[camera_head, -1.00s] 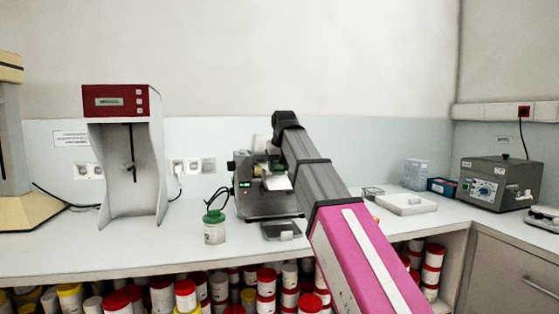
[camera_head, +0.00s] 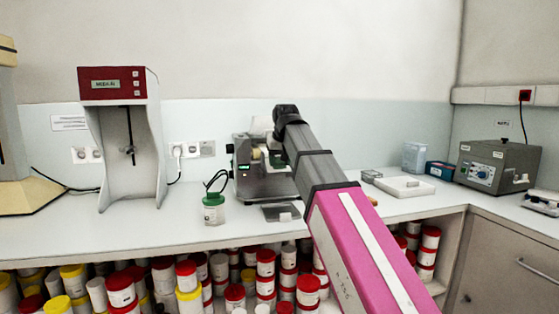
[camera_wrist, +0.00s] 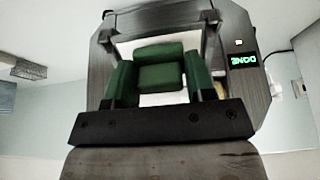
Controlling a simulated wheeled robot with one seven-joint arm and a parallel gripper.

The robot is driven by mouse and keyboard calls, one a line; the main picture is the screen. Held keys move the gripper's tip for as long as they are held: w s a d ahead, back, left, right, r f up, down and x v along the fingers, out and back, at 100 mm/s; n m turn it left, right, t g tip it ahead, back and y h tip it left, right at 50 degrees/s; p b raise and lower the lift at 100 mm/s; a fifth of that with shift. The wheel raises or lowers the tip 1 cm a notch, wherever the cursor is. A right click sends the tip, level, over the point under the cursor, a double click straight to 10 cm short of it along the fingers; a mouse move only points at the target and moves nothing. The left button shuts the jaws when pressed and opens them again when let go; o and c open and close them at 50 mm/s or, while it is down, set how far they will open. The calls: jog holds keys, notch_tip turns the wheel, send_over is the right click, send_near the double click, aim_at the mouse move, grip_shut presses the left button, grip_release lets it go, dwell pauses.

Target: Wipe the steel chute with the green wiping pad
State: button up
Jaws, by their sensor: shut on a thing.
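My gripper (camera_wrist: 160,85) is shut on the green wiping pad (camera_wrist: 162,75), which sits between its dark green fingers in the wrist view. The pad is up against or close before the steel mill (camera_wrist: 245,85), whose lit display reads DONE upside down. I cannot tell whether the pad touches steel. In the head view the mill (camera_head: 246,187) stands on the bench, partly hidden behind my arm. A bit of green shows at its front near my gripper. The steel chute cannot be clearly told apart from the mill body.
A red-topped device (camera_head: 115,90) is at left. A white tray (camera_head: 405,187) and a grey box (camera_head: 495,165) are at right. Many lidded tubs fill the shelf below.

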jog(key=shift+w+a+f, duration=0.1)
jog(key=shift+w+f, duration=0.1)
jog(key=shift+f, duration=0.2)
dwell(0.5)
jog(key=shift+w, duration=0.1)
